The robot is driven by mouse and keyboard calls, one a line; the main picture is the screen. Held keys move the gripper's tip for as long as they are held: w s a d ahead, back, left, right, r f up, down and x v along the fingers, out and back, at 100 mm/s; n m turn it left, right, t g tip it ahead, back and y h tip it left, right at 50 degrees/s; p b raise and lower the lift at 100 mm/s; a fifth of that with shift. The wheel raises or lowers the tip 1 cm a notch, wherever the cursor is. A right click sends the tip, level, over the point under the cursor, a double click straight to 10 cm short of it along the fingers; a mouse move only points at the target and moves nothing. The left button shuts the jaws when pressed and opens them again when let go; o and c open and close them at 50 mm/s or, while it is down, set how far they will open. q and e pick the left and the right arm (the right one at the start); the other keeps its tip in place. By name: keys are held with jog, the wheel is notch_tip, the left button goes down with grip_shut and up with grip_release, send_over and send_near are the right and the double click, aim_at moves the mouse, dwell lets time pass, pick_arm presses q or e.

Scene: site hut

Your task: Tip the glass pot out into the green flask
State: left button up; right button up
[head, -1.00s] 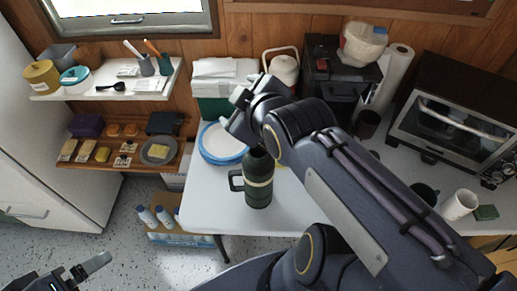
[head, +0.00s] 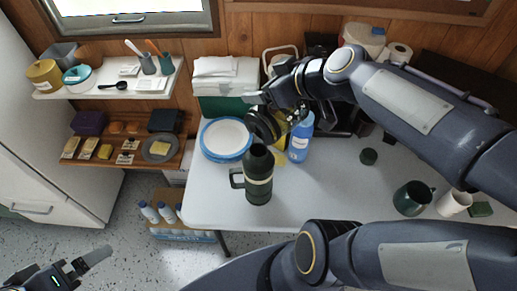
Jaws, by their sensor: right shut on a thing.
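The green flask (head: 258,190) stands upright on the white table, its dark mouth open at the top and its handle to the left. My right gripper (head: 272,101) is shut on the glass pot (head: 266,127), partly hiding it. The pot is tilted, its dark end just above the flask's mouth. I cannot make out any liquid running between them. My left gripper (head: 82,267) is at the bottom left, away from the table and partly cut off; its jaw gap cannot be made out.
A blue bottle (head: 300,140) stands close right of the pot. Blue-rimmed plates (head: 206,153) lie left behind the flask. A green mug (head: 413,198) and a white cup (head: 453,204) stand at the right. The table front right of the flask is clear.

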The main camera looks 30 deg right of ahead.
jog(key=d+f+m+y, duration=0.1)
jog(key=d, duration=0.1)
jog(key=w+d+f+m+y+p, duration=0.1)
jog(key=d, duration=0.1)
jog(key=w+d+f+m+g+y+p, duration=0.1)
jog(key=d, duration=0.1)
jog(key=shift+w+d+f, duration=0.2)
jog(key=shift+d, duration=0.15)
jog(key=w+d+f+m+y+b, duration=0.2)
jog(key=d+f+m+y+b, duration=0.2)
jog(key=d+f+y+b, duration=0.15)
jog(key=shift+w+d+r+m+t+y+p, duration=0.15)
jog(key=shift+w+d+r+m+y+p, duration=0.1)
jog(key=shift+d+r+m+y+p, duration=0.4)
jog(key=shift+w+d+r+m+t+y+p, duration=0.2)
jog(key=shift+d+r+m+y, duration=0.15)
jog(key=shift+d+m, duration=0.45)
jog(key=shift+w+d+r+m+t+y+p, duration=0.15)
jog(key=shift+w+d+r+m+y+p, duration=0.1)
jog(key=shift+d+r+m+y+p, duration=0.45)
jog(key=shift+s+d+f+h, duration=0.1)
jog(key=shift+f+h, duration=0.1)
jog(key=shift+h, duration=0.05)
